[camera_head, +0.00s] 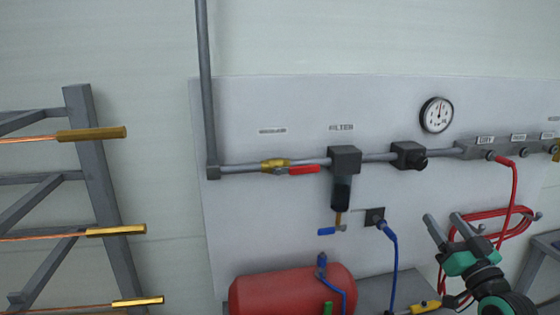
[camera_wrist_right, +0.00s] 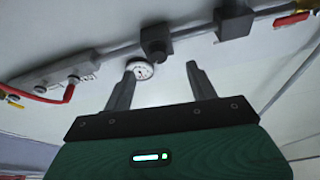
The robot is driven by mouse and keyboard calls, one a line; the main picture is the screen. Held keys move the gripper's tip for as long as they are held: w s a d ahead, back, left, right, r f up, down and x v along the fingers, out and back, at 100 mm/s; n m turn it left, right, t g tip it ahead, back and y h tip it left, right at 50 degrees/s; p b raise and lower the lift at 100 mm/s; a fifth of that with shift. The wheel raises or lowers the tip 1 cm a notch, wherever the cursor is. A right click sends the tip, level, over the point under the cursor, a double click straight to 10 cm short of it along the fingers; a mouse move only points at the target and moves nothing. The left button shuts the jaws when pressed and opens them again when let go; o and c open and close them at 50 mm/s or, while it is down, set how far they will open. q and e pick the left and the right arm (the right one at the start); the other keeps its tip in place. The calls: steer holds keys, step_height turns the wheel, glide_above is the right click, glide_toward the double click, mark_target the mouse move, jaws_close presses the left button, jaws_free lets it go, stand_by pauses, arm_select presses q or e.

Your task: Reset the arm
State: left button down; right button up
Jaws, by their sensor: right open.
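My right gripper (camera_head: 442,217) is at the lower right of the head view, in front of the grey wall panel and beside the coiled red hose (camera_head: 515,222). Its two fingers are apart and point up and toward the panel. In the right wrist view the fingers (camera_wrist_right: 163,72) are spread with nothing between them. The pressure gauge (camera_wrist_right: 140,68) shows behind and between them, apart from them. My left gripper is not in view.
The panel carries a pipe with a red-handled valve (camera_head: 303,170), a filter (camera_head: 343,178), a regulator (camera_head: 409,156) and a gauge (camera_head: 436,114). A red tank (camera_head: 280,291) is below. A rack with brass-ended rods (camera_head: 92,134) stands left.

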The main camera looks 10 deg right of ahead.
steer(key=s+a+f+n+g, duration=0.1)
steer(key=s+a+f+g, duration=0.25)
steer(key=f, duration=0.45)
steer(key=s+a+f+n+g, duration=0.1)
steer(key=s+a+f+g, duration=0.15)
steer(key=a+f, duration=0.45)
steer(key=s+a+f+g, duration=0.2)
steer(key=s+f+g, duration=0.15)
steer(key=f, duration=0.65)
steer(key=s+a+f+g, duration=0.2)
steer(key=s+f+g, duration=0.15)
steer(key=s, duration=0.25)
steer(key=s+a+f+g+h, duration=0.1)
steer(key=s+a+f+g, duration=0.1)
steer(key=s+f, duration=0.35)
steer(key=s+a+f+g, duration=0.3)
steer(key=s, duration=0.4)
step_height(320, 180, down, 32)
steer(key=s+r+n+g, duration=0.1)
steer(key=s+d+f, duration=0.2)
steer(key=s+f, duration=0.7)
steer(key=s+d+f+g, duration=0.1)
steer(key=s+d+f, duration=0.1)
steer(key=s+f, duration=0.8)
steer(key=shift+g, duration=0.3)
